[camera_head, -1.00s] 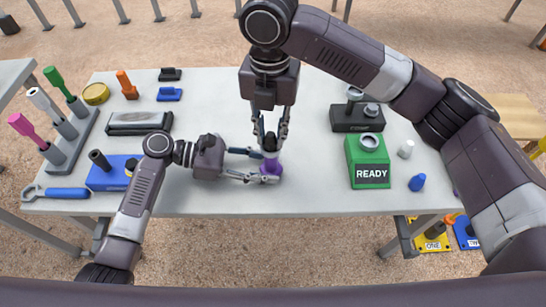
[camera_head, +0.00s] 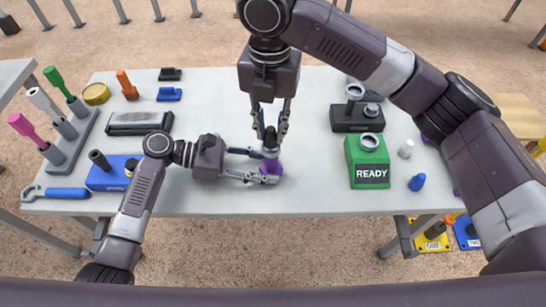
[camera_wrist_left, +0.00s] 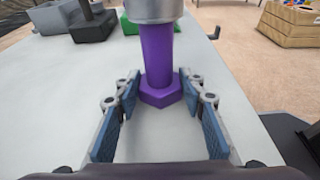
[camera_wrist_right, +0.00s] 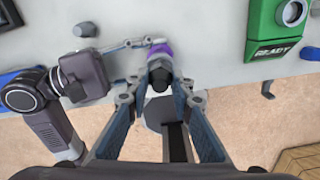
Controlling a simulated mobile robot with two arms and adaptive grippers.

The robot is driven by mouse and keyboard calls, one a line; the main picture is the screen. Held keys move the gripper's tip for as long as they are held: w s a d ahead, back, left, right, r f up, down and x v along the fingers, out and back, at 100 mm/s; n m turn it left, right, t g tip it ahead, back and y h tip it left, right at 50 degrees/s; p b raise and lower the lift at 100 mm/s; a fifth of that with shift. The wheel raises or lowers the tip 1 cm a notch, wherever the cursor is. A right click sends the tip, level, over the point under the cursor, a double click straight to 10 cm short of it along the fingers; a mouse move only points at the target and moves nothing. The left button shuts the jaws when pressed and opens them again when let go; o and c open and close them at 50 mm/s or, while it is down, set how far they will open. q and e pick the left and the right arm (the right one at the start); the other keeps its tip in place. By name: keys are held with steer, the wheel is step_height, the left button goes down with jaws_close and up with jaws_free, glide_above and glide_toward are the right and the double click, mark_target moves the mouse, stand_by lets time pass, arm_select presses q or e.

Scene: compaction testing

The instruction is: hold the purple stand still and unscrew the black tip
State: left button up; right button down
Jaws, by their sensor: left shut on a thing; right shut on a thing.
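The purple stand (camera_head: 271,168) stands upright near the table's front edge. In the left wrist view its post (camera_wrist_left: 158,52) rises from a hexagonal foot into a grey collar (camera_wrist_left: 153,10). My left gripper (camera_head: 262,166) is shut on the purple stand low down, with a finger on either side (camera_wrist_left: 160,92). The black tip (camera_head: 270,133) is on top of the grey part. My right gripper (camera_head: 271,130) comes from above and is shut on the black tip, which also shows in the right wrist view (camera_wrist_right: 160,77). The fingers partly hide the tip.
A green READY block (camera_head: 367,170) and a black block (camera_head: 357,118) stand to the right, with a white cap (camera_head: 406,148) and a blue cap (camera_head: 417,182). Tools and a blue block (camera_head: 107,176) lie at the left. The table's middle back is clear.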

steer(key=shift+r, duration=0.25)
steer(key=shift+r, duration=1.9)
arm_select(q)
steer(key=o, duration=1.4)
steer(key=shift+c, duration=0.2)
steer(key=shift+a, duration=0.1)
steer(key=v, duration=1.2)
steer(key=shift+r, duration=0.1)
